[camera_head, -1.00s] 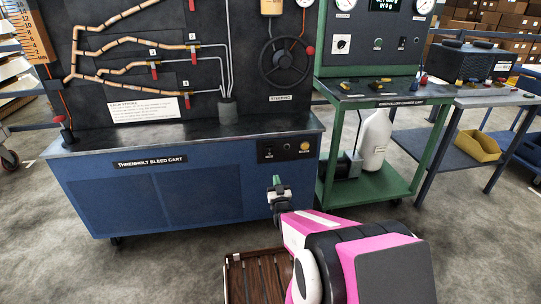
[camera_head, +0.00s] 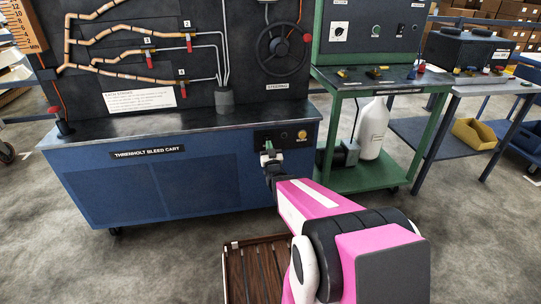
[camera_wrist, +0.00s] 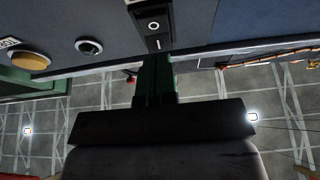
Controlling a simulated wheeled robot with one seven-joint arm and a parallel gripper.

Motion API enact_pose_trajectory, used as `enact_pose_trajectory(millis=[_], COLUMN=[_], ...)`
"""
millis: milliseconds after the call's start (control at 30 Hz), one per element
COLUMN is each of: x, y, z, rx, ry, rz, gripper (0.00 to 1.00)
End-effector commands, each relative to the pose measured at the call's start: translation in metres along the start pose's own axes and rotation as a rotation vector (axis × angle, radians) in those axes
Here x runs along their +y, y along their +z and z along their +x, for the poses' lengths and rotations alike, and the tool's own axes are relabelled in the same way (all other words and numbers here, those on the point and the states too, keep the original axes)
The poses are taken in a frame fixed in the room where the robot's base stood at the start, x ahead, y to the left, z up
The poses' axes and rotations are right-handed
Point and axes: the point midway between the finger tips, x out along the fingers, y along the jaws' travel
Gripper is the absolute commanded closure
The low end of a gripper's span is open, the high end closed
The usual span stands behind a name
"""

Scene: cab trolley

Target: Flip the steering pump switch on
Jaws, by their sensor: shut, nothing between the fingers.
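The steering pump switch is a black rocker (camera_wrist: 154,28) on the cart's dark control panel (camera_head: 285,139). In the wrist view it carries a white ring mark and, nearer my fingers, a white bar mark. Which side is pressed in I cannot tell. My gripper (camera_wrist: 155,60) is shut and empty, its dark green fingertips close to the bar-marked end of the rocker; whether they touch is unclear. In the head view my gripper (camera_head: 269,158) is in front of the panel's left part and hides most of the switch.
A yellow button (camera_head: 302,135) sits at the panel's right, also in the wrist view (camera_wrist: 30,60), with a small round fitting (camera_wrist: 88,46) beside the switch. The blue bleed cart (camera_head: 160,185) stands ahead. A green trolley (camera_head: 365,178) is close on the right. A slatted wooden surface (camera_head: 255,270) lies below my arm.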

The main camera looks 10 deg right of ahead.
Motion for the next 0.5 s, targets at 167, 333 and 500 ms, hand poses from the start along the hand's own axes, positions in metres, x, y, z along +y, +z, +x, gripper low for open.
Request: enact_pose_trajectory(millis=[167, 333, 500], x=[0.0, 0.0, 0.0], y=[0.001, 0.0, 0.0], z=[0.017, 0.021, 0.02], rx=[0.0, 0.0, -0.001], ry=[0.0, 0.0, 0.0], rz=[0.0, 0.0, 0.0], gripper=[1.0, 1.0, 1.0])
